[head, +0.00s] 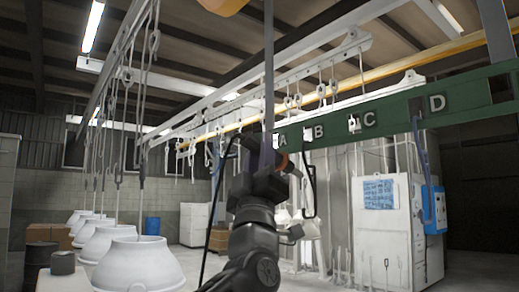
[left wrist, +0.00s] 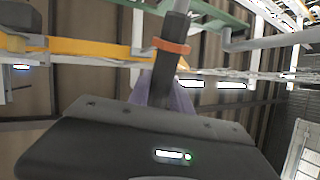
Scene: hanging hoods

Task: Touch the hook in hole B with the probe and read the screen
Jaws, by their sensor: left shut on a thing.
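The green beam (head: 452,103) carries the letters A to D. A small pale opening with a hook (head: 308,134) shows left of the letter B; its detail is too small to tell. My left gripper (head: 268,158) is in front of the beam near A, below and left of B. It is shut on the probe, a dark rod with an orange ring (left wrist: 171,46) seen in the left wrist view. I cannot tell where the probe's tip is or whether it touches anything. A blue box (head: 435,207) on the cabinet's right may hold the screen; no reading is legible. My right gripper is not in view.
White hoods (head: 137,262) hang in a row at the left. A white cabinet (head: 387,240) with a light-blue panel stands behind at the right. A yellow rail (head: 385,69) and white rails run overhead. A dark cord hangs beside my left gripper.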

